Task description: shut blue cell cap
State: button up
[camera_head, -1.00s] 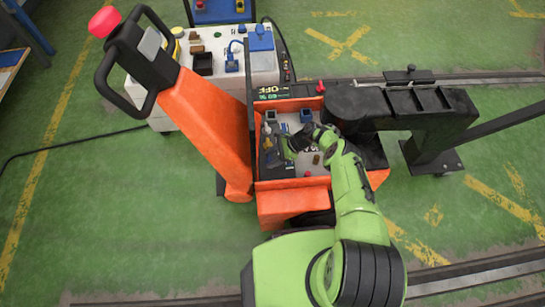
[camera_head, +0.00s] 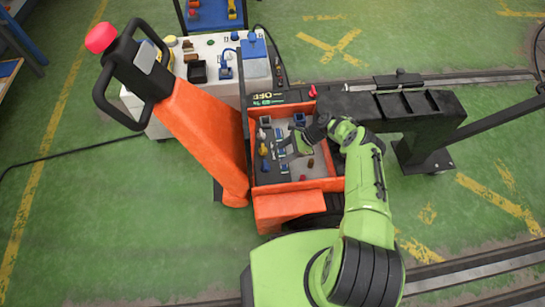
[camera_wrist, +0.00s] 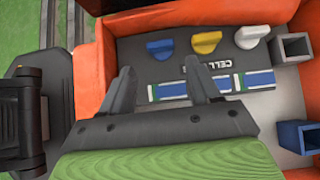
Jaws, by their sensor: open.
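The blue cell cap (camera_wrist: 160,47) is a rounded blue knob, leftmost in a row beside the yellow cap (camera_wrist: 207,42) and white cap (camera_wrist: 250,36) in the wrist view. The row also shows small in the head view, with the blue cap (camera_head: 265,165) nearest my base. Blue, white and green cells (camera_wrist: 168,92) lie below the caps, partly behind my fingers. My gripper (camera_wrist: 160,70) is open and empty, its fingers below and either side of the blue cap, apart from it. I cannot tell how far the cap is turned.
The orange tray wall (camera_head: 290,186) surrounds the panel. A grey square socket (camera_wrist: 292,48) and a blue one (camera_wrist: 298,136) stand on the right in the wrist view. The orange column (camera_head: 205,125) rises left of the tray, and a black beam (camera_head: 400,105) lies to its right.

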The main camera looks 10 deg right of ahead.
jog(key=v, duration=0.6)
jog(key=shift+p, duration=0.35)
jog(key=shift+d+r, duration=0.1)
